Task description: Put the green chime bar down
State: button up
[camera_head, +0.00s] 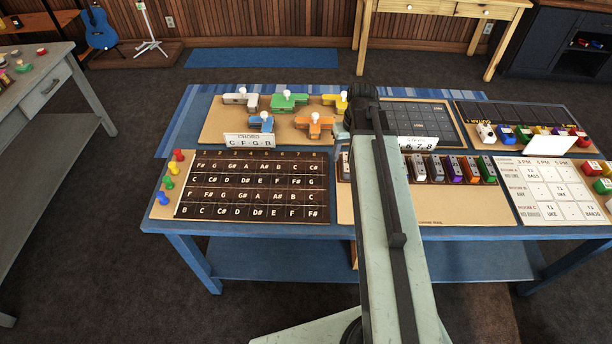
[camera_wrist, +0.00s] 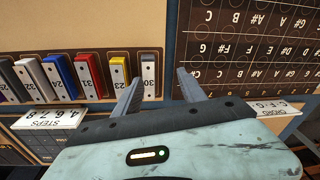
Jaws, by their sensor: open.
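A green chime bar (camera_head: 488,169) stands at the right end of the row of numbered bars on the tan board in the head view. It is not seen in the wrist view. My gripper (camera_wrist: 157,84) is open and empty in the wrist view. Its fingers point towards the end of the row with a grey-and-white bar numbered 30 (camera_wrist: 149,72) and a yellow bar (camera_wrist: 119,70). The grey-and-white bar shows between the fingers, apart from them.
The dark note-grid board (camera_head: 250,186) lies left of the bars, with coloured pegs (camera_head: 169,183) beside it. A chord sign (camera_head: 249,141) and T-shaped pieces stand behind. A white schedule board (camera_head: 556,190) lies to the right. The tan board (camera_head: 450,207) is bare in front of the bars.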

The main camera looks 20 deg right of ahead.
jog(key=s+a, duration=0.2)
jog(key=a, duration=0.6)
jog(key=s+a+n+g, duration=0.1)
jog(key=s+a, duration=0.2)
jog(key=a, duration=0.5)
jog(key=shift+a+h, duration=0.3)
jog(key=shift+s, duration=0.1)
